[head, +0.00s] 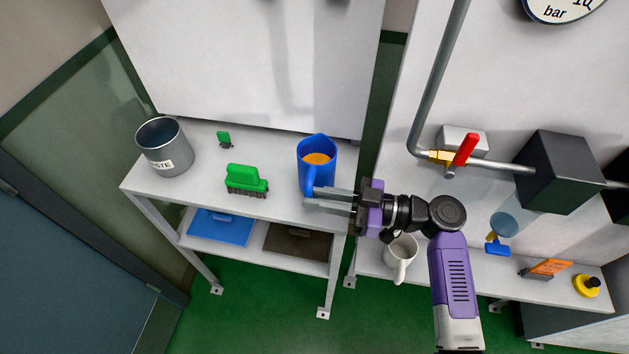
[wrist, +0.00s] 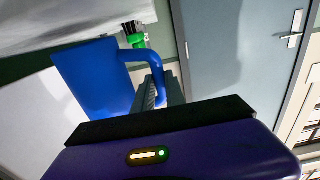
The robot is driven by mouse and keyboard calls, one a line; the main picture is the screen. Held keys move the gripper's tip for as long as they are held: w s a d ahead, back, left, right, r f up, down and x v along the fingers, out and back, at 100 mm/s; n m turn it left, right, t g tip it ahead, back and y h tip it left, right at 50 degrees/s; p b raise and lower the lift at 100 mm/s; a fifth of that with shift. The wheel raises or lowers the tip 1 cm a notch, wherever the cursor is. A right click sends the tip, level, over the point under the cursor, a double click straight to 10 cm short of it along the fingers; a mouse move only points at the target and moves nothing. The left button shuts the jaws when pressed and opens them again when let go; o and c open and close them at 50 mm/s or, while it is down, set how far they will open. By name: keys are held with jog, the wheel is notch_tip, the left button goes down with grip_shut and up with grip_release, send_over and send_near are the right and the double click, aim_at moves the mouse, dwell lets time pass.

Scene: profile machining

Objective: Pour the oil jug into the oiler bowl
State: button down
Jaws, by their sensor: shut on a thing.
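The blue oil jug (head: 316,154), with amber oil inside, is upright at the right end of the left bench. I cannot tell whether its base touches the top. My gripper (head: 312,197) reaches in from the right and is shut on the jug's handle. In the wrist view the jug (wrist: 92,82) and its looped handle show beyond the gripper (wrist: 158,93); the exact grip is partly hidden. A clear bluish bowl shape (head: 504,224), perhaps the oiler bowl, is below the dark box on the right pipe.
A green brush (head: 246,180) and a grey waste bin (head: 164,147) stand left of the jug. A white mug (head: 400,258) is below my wrist on the right bench. A red-handled valve (head: 463,150) and dark box (head: 556,172) stick out from the right panel.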

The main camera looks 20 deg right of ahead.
aim_at(314, 178)
jog(key=shift+r, duration=0.15)
notch_tip(314, 178, up, 3)
jog(key=shift+f+p, duration=0.1)
jog(key=shift+p, duration=0.3)
dwell(1.7)
